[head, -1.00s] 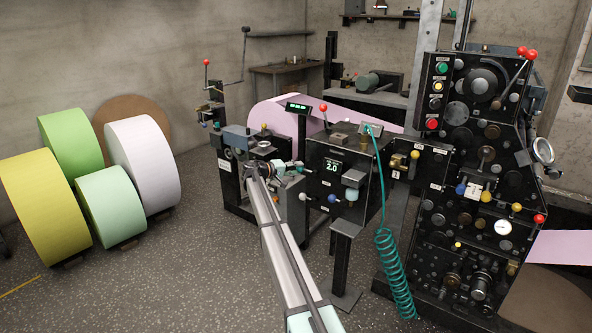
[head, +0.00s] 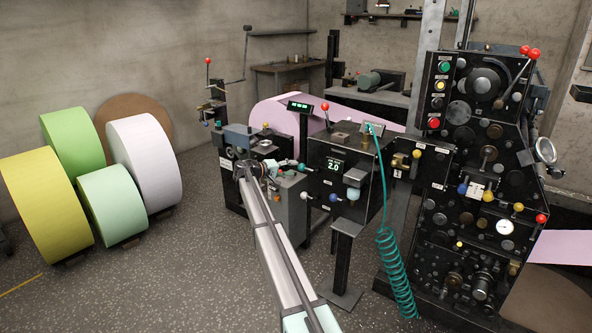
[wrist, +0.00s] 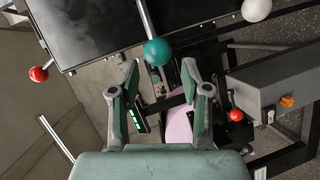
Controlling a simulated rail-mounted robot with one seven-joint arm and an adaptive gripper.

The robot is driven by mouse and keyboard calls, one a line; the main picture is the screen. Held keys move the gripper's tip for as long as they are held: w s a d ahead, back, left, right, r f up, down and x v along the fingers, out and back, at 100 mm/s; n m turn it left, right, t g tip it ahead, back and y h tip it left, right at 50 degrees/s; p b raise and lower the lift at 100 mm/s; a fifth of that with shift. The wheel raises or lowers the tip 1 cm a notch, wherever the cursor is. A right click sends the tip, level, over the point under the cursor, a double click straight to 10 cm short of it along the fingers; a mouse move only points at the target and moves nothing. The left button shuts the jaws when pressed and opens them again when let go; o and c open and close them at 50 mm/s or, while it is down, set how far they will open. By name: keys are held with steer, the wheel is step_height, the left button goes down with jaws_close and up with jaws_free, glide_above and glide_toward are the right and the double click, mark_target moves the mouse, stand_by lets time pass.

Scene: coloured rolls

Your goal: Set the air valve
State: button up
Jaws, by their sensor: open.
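A teal ball knob on a thin metal rod (wrist: 157,52) shows in the wrist view. It lies just beyond and between the fingertips of my gripper (wrist: 160,74), whose two fingers are spread apart with nothing held. In the head view my gripper (head: 275,168) is at the far end of my arm, left of the dark cabinet with the 2.0 display (head: 334,167). The teal knob (head: 302,167) is small there, at that cabinet's left side. No label in view lets me tell which control is the air valve.
A white ball knob (wrist: 256,10) and a red ball knob (wrist: 38,74) flank the teal one. A grey box with an orange button (wrist: 287,101) is at right. A coiled teal hose (head: 395,270) hangs from the cabinet. Coloured rolls (head: 145,160) stand left; floor between is clear.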

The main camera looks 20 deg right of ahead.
steer(key=v, duration=0.8)
steer(key=shift+a, duration=0.2)
steer(key=shift+f, duration=0.1)
